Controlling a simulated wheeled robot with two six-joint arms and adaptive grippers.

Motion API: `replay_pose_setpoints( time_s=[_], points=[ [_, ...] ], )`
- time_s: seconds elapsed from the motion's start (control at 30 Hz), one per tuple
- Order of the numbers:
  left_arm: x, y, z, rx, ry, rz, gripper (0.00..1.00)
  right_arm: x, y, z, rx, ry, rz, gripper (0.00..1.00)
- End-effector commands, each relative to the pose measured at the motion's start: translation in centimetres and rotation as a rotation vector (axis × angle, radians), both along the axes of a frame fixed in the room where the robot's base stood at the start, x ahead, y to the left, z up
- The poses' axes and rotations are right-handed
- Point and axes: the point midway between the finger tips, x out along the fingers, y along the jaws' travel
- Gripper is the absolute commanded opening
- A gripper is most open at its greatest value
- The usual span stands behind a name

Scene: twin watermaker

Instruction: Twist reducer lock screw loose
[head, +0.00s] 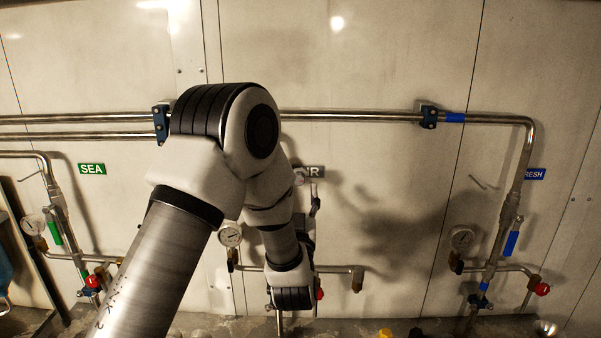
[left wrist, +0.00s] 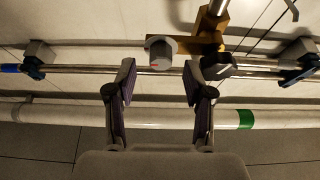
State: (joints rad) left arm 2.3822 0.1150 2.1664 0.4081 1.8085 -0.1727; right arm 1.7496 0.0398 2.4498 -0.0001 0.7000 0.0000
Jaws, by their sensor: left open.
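My left gripper (left wrist: 160,82) is open in the left wrist view, with one finger on each side and nothing between its pads. A grey round knob with a red mark (left wrist: 161,54) is just beyond the fingertips, roughly centred in the gap and apart from them. It joins a brass body (left wrist: 207,41), which looks like the reducer. A dark part (left wrist: 219,66) is beside the right fingertip; touching or apart I cannot tell. I cannot make out a separate lock screw. In the head view my left arm hides the reducer area and most of the gripper. My right gripper is not in view.
Steel pipes (head: 350,117) run along the wall on clamps (head: 429,117). Gauges (head: 230,235) and red-knobbed valves (head: 541,289) stand out at both sides. In the left wrist view a white pipe with a green band (left wrist: 245,119) crosses beyond the fingers.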

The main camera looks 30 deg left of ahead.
Motion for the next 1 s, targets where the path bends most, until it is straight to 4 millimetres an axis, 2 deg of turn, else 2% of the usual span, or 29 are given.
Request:
replay_pose_setpoints(
  time_s=[0.03, 0.1, 0.43, 0.57, 0.6, 0.83, 1.0],
  points=[
    [0.7, 0.5, 0.9, -0.003, -0.001, 0.002, 0.52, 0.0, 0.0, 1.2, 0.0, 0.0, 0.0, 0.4],
    [1.5, 1.0, 1.2, -0.002, 0.0, 0.001, 0.52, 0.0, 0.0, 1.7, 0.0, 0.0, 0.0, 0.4],
    [2.2, 1.4, 1.0, -0.001, 0.002, 0.0, 0.52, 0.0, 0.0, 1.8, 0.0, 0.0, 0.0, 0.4],
    [2.2, 1.4, 1.0, -0.001, 0.002, -0.001, 0.06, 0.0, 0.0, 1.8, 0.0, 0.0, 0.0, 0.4],
    [2.2, 1.4, 1.0, -0.001, 0.002, 0.0, 0.0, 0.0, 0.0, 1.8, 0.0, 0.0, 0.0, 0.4],
    [2.2, 1.3, 0.9, -0.003, 0.001, -0.001, 0.0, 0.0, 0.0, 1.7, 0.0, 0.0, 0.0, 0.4],
    [2.3, 1.3, 0.7, -0.025, -0.014, -0.002, 0.0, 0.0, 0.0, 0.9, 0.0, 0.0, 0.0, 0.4]
  ],
)
